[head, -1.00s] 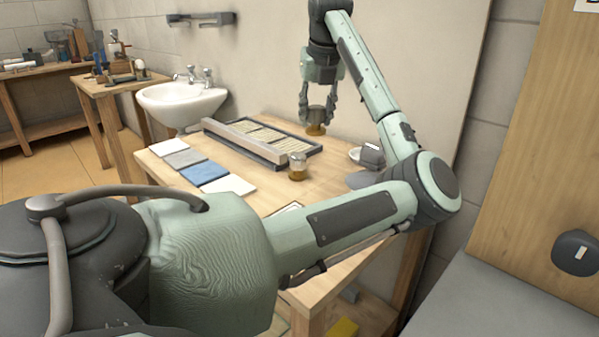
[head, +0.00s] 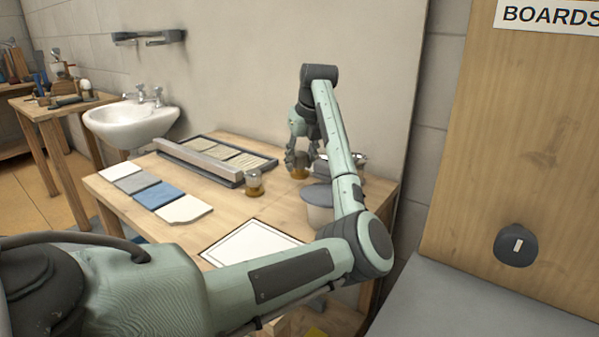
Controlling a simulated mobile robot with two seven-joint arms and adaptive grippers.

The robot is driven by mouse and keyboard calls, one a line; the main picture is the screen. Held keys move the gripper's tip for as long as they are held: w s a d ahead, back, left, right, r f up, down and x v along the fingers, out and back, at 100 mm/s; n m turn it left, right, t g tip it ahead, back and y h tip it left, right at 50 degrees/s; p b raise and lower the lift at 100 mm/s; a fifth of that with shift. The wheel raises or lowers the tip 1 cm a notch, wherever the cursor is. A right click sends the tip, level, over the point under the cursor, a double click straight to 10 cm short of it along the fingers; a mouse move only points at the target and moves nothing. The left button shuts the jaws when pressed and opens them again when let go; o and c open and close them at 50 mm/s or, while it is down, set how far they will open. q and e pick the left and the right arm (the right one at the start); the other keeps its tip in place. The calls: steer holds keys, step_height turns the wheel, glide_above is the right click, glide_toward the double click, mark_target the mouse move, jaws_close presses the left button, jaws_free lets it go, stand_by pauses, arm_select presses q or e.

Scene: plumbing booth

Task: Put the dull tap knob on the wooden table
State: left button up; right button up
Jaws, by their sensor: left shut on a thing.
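My left gripper (head: 302,158) reaches down over the back of the wooden table (head: 248,209) and is shut on a small amber-brown, jar-like thing (head: 299,172). The held thing is low, close to the tabletop; I cannot tell whether it touches. The fingers partly hide it. I cannot single out a dull tap knob in this view. A similar small glass jar (head: 254,183) with amber contents stands on the table to the left of the gripper. My right gripper is not in view.
A slatted tray (head: 205,172) lies at the table's back left. Several cloths (head: 160,194) lie along its left side. A white framed sheet (head: 248,246) lies in front. A grey-lidded tub (head: 318,204) stands near my forearm. A sink (head: 131,122) and another wooden table (head: 40,108) are beyond.

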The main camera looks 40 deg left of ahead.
mark_target(301, 168)
arm_select(q)
step_height(301, 168, down, 4)
steer(key=shift+r, duration=0.25)
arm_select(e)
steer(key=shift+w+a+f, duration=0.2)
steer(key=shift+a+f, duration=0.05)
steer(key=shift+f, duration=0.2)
arm_select(q)
steer(key=shift+f, duration=0.15)
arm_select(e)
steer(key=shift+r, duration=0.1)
